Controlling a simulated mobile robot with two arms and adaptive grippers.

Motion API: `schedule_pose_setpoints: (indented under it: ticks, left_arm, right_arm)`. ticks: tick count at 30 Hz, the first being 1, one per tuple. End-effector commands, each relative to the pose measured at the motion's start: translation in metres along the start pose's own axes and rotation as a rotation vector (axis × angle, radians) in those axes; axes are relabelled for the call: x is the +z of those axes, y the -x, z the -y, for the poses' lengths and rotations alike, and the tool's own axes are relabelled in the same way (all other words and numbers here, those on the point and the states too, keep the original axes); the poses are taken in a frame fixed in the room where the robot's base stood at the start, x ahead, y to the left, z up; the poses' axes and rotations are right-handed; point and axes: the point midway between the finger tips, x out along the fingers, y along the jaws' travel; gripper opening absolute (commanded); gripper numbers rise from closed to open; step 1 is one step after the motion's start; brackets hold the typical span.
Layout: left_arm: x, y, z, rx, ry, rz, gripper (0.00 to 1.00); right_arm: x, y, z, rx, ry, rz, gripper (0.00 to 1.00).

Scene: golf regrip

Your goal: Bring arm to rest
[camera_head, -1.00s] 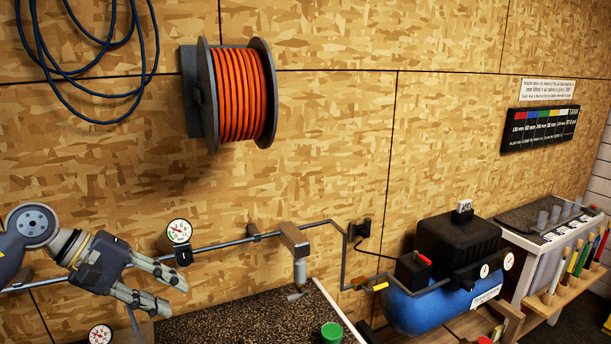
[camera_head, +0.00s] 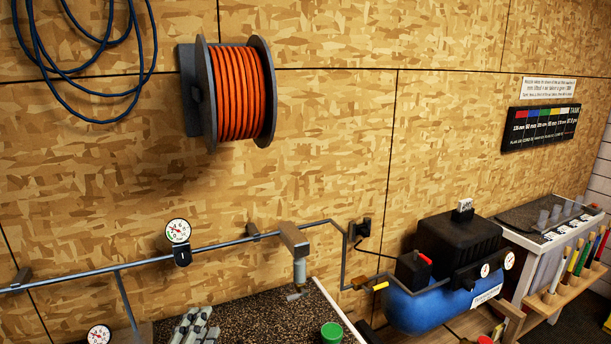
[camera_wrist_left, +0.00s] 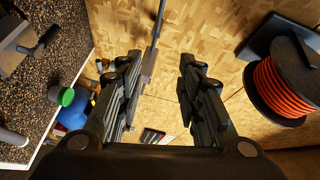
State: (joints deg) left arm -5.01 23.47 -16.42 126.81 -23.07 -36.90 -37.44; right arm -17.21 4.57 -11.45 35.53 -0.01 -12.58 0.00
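The wall and part of the floor area show through the gap. The rest of the left arm is outside the head view. My right gripper is in neither view.
A green-topped cup (camera_head: 331,332) stands on the bench, right of the fingertips. A pipe (camera_head: 215,246) with a gauge (camera_head: 178,231) runs along the wall behind. A blue compressor (camera_head: 425,308) stands farther right. An orange hose reel (camera_head: 240,95) hangs above.

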Motion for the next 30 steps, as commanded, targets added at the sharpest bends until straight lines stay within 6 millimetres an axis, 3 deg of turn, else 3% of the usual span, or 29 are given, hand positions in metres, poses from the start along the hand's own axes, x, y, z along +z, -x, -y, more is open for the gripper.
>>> schedule_pose_setpoints:
  ticks: [1,3,6,9,15,20,21,26,30]
  left_arm:
    - [0.012,0.017,-0.030,0.099,0.143,0.073,0.34]
    - [0.028,0.044,-0.072,0.238,0.338,0.191,0.34]
    - [0.041,0.090,-0.125,0.415,0.581,0.362,0.34]
    - [0.044,0.135,-0.163,0.549,0.757,0.512,0.34]
    - [0.039,0.212,-0.209,0.743,0.989,0.760,0.34]
    - [0.029,0.270,-0.230,0.866,1.119,0.944,0.34]
    - [0.034,0.262,-0.250,0.864,1.112,0.942,0.34]
    - [0.045,0.248,-0.306,0.875,1.101,0.949,0.34]
    - [0.056,0.239,-0.366,0.889,1.093,0.960,0.34]
  right_arm:
    - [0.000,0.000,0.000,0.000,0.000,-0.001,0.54]
    - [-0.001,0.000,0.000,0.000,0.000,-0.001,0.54]
    - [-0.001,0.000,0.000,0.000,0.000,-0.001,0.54]
    - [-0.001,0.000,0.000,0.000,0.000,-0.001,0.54]
    - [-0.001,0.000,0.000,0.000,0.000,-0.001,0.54]
    - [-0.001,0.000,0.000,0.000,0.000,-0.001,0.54]
    - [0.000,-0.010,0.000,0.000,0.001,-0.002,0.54]
    - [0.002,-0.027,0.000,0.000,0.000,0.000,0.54]
    - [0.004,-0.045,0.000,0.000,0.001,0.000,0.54]
